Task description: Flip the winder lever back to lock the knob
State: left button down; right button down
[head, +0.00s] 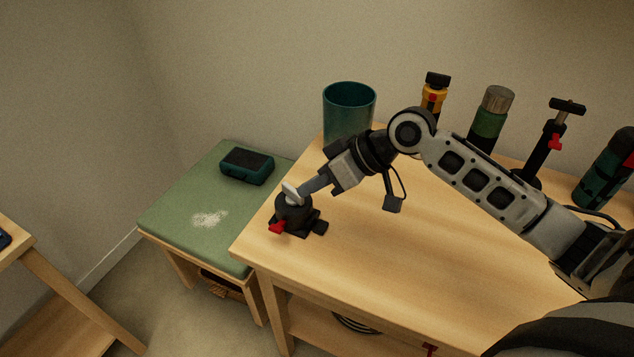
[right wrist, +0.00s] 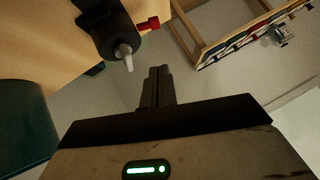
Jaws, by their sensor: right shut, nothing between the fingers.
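The winder (head: 296,211) is a black device on a dark base near the left corner of the wooden table. A pale grey knob (head: 292,192) is at its top, and a red lever (head: 277,227) sticks out low on its front left side. In the right wrist view the winder (right wrist: 112,32) is at the upper left, with the knob (right wrist: 123,54) and the red lever (right wrist: 149,23) visible. My right gripper (head: 312,186) is just above and right of the knob; its fingers (right wrist: 158,80) are shut and empty, seen apart from the lever. My left gripper is out of view.
A teal cup (head: 348,112) stands behind my right gripper. A yellow-black bottle (head: 434,95), a green cylinder (head: 490,118) and a black clamp-like tool (head: 548,145) stand along the back. A green-topped stool (head: 175,225) holds a dark box (head: 247,166). The table's front is clear.

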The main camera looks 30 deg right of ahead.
aim_at(271, 225)
jog(key=a+f, duration=0.1)
jog(key=f, duration=0.1)
jog(key=w+a+f, duration=0.1)
jog(key=a+f, duration=0.1)
jog(key=w+a+f, duration=0.1)
jog(key=f, duration=0.2)
jog(key=shift+a, duration=0.35)
jog(key=shift+a+f, duration=0.1)
jog(key=shift+f, duration=0.4)
